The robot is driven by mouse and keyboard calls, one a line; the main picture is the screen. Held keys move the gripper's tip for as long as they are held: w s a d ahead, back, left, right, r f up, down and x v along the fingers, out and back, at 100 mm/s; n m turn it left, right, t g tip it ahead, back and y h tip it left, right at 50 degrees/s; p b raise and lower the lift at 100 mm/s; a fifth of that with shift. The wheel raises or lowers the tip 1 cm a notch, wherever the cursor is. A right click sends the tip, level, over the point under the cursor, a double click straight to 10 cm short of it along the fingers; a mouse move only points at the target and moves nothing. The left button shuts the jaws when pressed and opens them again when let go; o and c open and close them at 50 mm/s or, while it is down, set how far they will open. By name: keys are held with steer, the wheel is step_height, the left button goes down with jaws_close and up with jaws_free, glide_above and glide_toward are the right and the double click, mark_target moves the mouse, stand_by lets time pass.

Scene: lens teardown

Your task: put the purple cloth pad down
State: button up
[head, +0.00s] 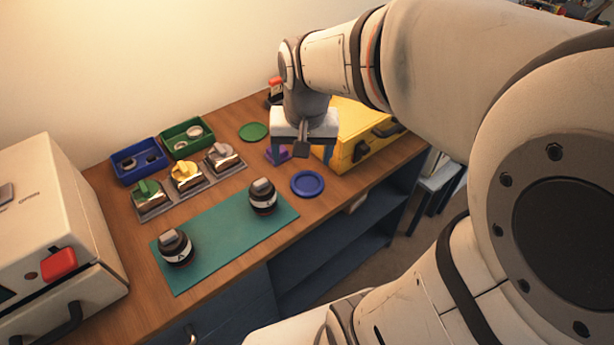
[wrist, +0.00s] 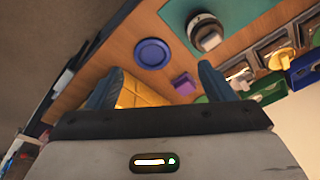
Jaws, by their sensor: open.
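The purple cloth pad (head: 279,154) lies on the wooden bench, left of the yellow case and just above the blue round dish. It also shows in the wrist view (wrist: 184,83), beyond the fingers and off to the right of the middle between them. My gripper (head: 303,152) is above the bench beside the pad and the yellow case, and partly covers both in the head view. In the wrist view its two blue fingers (wrist: 160,88) stand wide apart with nothing held between them.
A yellow case (head: 358,135) stands right of the gripper. A blue dish (head: 307,184) and a green disc (head: 254,131) lie nearby. A teal mat (head: 222,236) bears two dark lens units. Blue (head: 138,180) and green bins and a row of metal holders stand behind it.

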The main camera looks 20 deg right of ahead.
steer(key=s+a+f+n, duration=0.1)
steer(key=s+n, duration=0.2)
steer(key=s, duration=0.4)
steer(key=shift+s+n+t, duration=0.3)
steer(key=shift+s+n, duration=0.1)
steer(key=shift+a, duration=0.1)
steer(key=shift+w, duration=0.2)
